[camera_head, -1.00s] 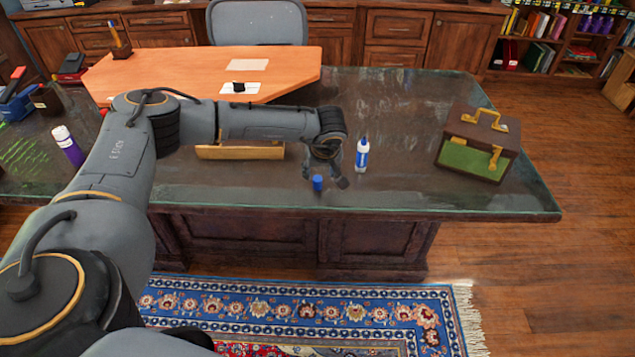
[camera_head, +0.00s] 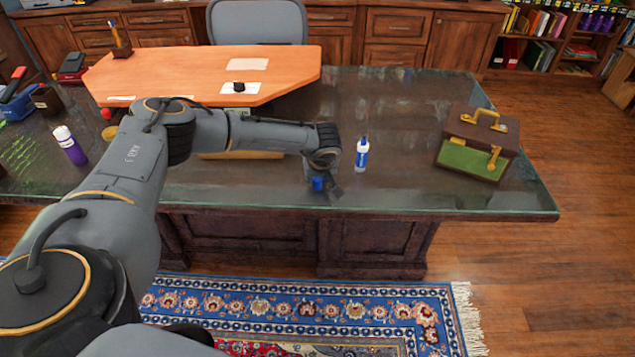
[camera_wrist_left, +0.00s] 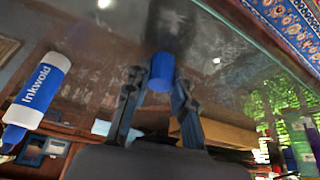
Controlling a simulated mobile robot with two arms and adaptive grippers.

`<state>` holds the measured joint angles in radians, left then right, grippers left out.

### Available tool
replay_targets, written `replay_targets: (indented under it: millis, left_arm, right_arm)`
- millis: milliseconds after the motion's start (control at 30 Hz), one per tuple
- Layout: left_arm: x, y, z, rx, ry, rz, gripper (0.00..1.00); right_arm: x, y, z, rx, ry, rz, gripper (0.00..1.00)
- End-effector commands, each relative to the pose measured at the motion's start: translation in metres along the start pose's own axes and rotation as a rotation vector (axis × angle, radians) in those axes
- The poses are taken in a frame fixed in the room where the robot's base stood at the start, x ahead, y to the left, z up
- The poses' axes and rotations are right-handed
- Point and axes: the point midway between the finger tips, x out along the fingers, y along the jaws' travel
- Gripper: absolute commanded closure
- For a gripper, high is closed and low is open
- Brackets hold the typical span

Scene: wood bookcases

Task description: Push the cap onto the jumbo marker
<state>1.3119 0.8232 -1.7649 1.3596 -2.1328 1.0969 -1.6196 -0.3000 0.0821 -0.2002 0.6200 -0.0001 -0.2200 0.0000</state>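The jumbo marker (camera_head: 361,155) is white with a blue label and a blue tip; it stands upright on the dark desk, right of my left gripper. It also shows at the left of the wrist view (camera_wrist_left: 38,90), lettered "Inkwold". The blue cap (camera_head: 317,184) is on the desk near its front edge, apart from the marker. My left gripper (camera_head: 322,185) is low over the cap. In the left wrist view the cap (camera_wrist_left: 162,72) lies between the two fingertips, which look open around it; contact is unclear. My right gripper is out of view.
A brown and green case (camera_head: 478,145) with gold fittings stands right of the marker. A purple bottle with a white cap (camera_head: 71,146) is at the far left. An orange wooden board (camera_head: 200,70) is behind my arm. The desk between marker and case is clear.

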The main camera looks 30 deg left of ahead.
Motion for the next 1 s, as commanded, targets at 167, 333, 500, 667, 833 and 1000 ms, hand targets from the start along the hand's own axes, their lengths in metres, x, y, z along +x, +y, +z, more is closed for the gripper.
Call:
replay_targets:
  millis: [167, 333, 500, 667, 833, 1000]
  left_arm:
    - [0.000, 0.000, 0.000, 0.000, 0.000, 0.000, 0.89]
    - [-0.001, 0.000, -0.001, 0.000, 0.000, 0.000, 0.89]
    - [-0.010, 0.001, -0.005, -0.001, 0.001, 0.002, 0.89]
    - [-0.032, -0.001, -0.013, 0.000, 0.001, 0.003, 0.89]
    - [-0.069, -0.016, -0.005, 0.000, 0.001, 0.004, 0.89]
    - [-0.108, -0.035, 0.009, 0.002, 0.000, 0.002, 0.89]
  right_arm:
    - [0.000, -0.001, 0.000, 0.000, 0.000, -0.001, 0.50]
    - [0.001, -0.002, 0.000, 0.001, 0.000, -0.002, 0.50]
    - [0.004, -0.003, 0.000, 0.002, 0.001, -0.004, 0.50]
    - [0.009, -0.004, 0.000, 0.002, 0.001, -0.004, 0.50]
    - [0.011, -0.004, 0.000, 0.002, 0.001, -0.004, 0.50]
    - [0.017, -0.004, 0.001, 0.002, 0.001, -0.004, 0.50]
